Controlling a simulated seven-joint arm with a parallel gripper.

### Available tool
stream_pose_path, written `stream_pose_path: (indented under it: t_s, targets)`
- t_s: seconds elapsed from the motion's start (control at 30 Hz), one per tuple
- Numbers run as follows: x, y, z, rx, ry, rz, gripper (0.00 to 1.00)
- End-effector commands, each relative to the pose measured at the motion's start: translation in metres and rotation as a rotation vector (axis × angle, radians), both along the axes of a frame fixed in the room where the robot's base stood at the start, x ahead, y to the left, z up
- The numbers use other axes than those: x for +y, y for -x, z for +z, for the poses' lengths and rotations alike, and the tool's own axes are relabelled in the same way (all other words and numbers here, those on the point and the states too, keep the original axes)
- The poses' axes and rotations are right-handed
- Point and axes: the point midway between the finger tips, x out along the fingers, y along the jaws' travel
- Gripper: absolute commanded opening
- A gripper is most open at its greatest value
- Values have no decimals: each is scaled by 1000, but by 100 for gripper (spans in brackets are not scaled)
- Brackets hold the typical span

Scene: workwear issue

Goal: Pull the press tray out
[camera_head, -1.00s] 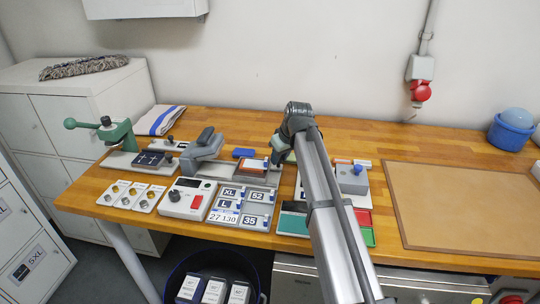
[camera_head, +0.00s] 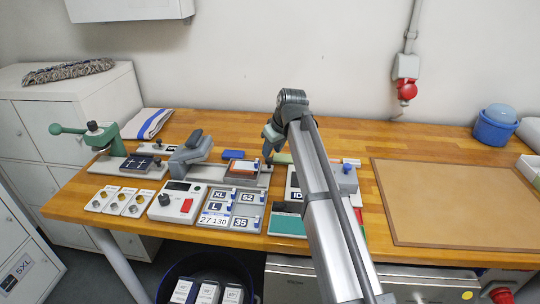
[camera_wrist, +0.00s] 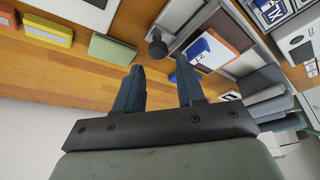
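The grey press (camera_head: 190,150) stands left of centre on the bench, its upper jaw raised. The press tray (camera_head: 252,182) extends to its right and carries an orange-red pad (camera_head: 243,166) with a white-and-blue piece on it. In the wrist view the pad (camera_wrist: 232,42) lies right of centre. A dark round knob (camera_wrist: 157,47) stands by the tray's end. My gripper (camera_head: 268,148) is above the bench near the tray's right end. In the wrist view my gripper (camera_wrist: 160,70) is open, with the knob just beyond the gap between its fingertips. I see no contact.
A blue block (camera_head: 232,155) lies behind the tray, and a green block (camera_head: 283,158) right of it. A control box (camera_head: 175,203) and label plates (camera_head: 233,209) stand in front. A green hand press (camera_head: 97,138) is at left. A brown board (camera_head: 460,200) covers the right side.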

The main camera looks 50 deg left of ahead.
Motion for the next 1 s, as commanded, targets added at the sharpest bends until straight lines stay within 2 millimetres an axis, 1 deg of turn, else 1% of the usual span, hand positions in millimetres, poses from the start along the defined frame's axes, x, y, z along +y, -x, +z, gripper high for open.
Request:
stream_pose_path:
  t_s: [0.03, 0.2, 0.3, 0.43, 0.63, 1.0]
  targets:
    - [-5, 0, 11, -1, -1, 0, 39]
    - [-17, 0, 41, -1, -1, 0, 39]
    - [-23, 0, 56, 0, -1, 1, 39]
    - [-29, 0, 70, 0, -1, 1, 39]
    - [-34, 0, 81, 1, 1, 1, 39]
    - [-34, 0, 82, 1, 1, 0, 39]
